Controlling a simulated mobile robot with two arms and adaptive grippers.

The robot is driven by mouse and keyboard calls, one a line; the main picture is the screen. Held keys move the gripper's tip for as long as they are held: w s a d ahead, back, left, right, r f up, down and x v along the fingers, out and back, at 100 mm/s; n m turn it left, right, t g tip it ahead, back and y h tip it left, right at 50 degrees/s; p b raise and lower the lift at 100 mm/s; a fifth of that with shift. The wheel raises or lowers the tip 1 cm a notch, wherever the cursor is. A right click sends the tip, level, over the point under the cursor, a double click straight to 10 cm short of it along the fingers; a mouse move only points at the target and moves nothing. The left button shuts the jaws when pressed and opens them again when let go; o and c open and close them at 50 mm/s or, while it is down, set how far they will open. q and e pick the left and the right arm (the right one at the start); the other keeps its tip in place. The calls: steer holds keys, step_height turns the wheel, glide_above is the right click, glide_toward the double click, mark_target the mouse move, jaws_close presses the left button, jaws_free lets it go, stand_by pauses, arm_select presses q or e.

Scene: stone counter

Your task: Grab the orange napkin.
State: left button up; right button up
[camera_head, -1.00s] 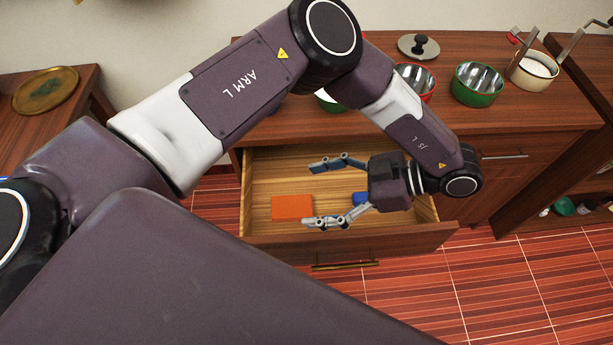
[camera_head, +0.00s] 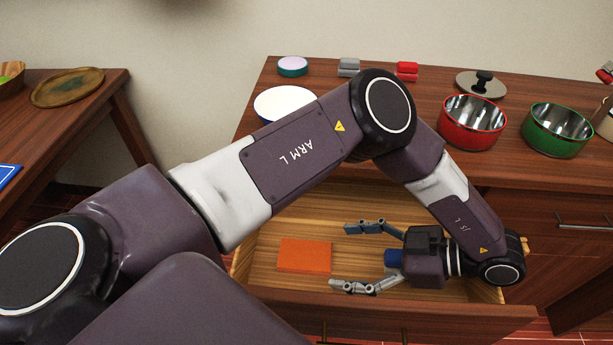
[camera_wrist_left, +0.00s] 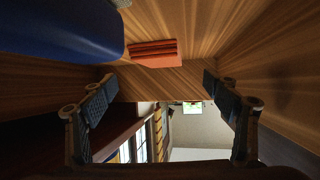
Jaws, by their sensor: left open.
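The orange napkin (camera_head: 305,256) lies flat and folded in the left part of the open wooden drawer (camera_head: 345,204). It also shows in the left wrist view (camera_wrist_left: 154,53), ahead of the fingers. My left gripper (camera_head: 348,257) is open and empty inside the drawer area, to the right of the napkin, with its fingers pointing left toward it. The fingertips are apart from the napkin. In the left wrist view the open fingers (camera_wrist_left: 160,105) stand at both sides. My right gripper is not in view.
A blue object (camera_head: 393,258) is in the drawer, partly hidden by my left gripper; a large blue thing (camera_wrist_left: 60,28) shows close in the wrist view. The drawer's front and side walls surround the napkin. Red (camera_head: 472,122) and green (camera_head: 557,130) bowls stand on the counter above.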

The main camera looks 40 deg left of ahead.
mark_target(309, 254)
arm_select(q)
steer(key=shift+a+f, duration=0.15)
steer(key=shift+f, duration=0.1)
steer(key=shift+s+a+f, duration=0.1)
steer(key=shift+s+a, duration=0.05)
steer(key=shift+a, duration=0.1)
steer(key=x, duration=0.6)
steer(key=shift+a, duration=0.1)
steer(key=shift+a+f, duration=0.15)
steer(key=shift+a, duration=0.2)
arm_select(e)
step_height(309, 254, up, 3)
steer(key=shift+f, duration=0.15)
arm_select(q)
steer(key=c, duration=1)
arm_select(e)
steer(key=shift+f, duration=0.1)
arm_select(q)
steer(key=shift+c, duration=0.2)
